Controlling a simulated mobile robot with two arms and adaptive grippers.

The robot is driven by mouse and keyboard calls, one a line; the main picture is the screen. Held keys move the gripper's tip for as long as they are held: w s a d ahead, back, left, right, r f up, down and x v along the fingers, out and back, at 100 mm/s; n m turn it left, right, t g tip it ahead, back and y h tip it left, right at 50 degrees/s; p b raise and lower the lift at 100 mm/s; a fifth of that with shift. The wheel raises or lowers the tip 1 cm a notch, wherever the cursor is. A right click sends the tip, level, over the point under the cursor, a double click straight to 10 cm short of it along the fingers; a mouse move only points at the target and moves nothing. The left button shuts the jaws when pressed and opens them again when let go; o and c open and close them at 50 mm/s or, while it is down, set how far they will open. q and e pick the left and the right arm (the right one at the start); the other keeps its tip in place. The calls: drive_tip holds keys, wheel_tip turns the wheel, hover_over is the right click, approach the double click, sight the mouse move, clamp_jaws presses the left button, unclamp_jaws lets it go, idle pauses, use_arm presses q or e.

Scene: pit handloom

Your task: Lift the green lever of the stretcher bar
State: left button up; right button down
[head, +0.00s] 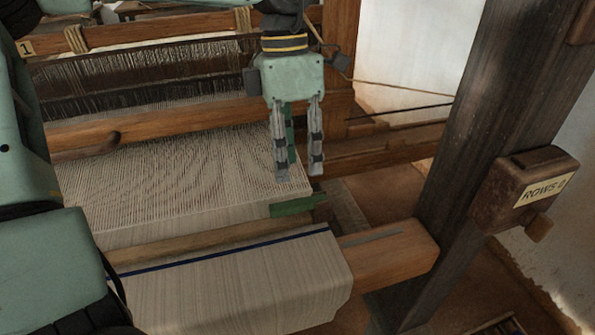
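My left gripper (299,172) points down over the right edge of the woven cloth (160,175). Its two grey fingers are parted. A dark green upright strip (291,135), which looks like the green lever, shows between them, close to the left finger with a gap to the right one. A flat green piece (298,205), apparently the end of the stretcher bar, lies at the cloth's right edge just below the fingertips. The rest of the bar cannot be made out. My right gripper is not in view.
The cloth beam (390,250) with rolled cloth (235,285) runs across the front. A wooden beater beam (180,123) crosses behind the gripper. A dark post (490,130) with a "ROWS 0" counter box (525,190) stands at right. Cords run behind.

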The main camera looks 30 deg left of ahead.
sight(296, 201)
use_arm(q)
drive_tip(key=p+x, duration=0.1)
drive_tip(key=x, duration=0.5)
drive_tip(key=shift+s+d+f, duration=0.1)
drive_tip(key=shift+s+f, duration=0.05)
drive_tip(key=shift+s, duration=0.1)
drive_tip(key=shift+f+p, duration=0.35)
drive_tip(key=shift+f, duration=0.3)
drive_tip(key=shift+d, duration=0.1)
drive_tip(key=c, duration=0.5)
clamp_jaws()
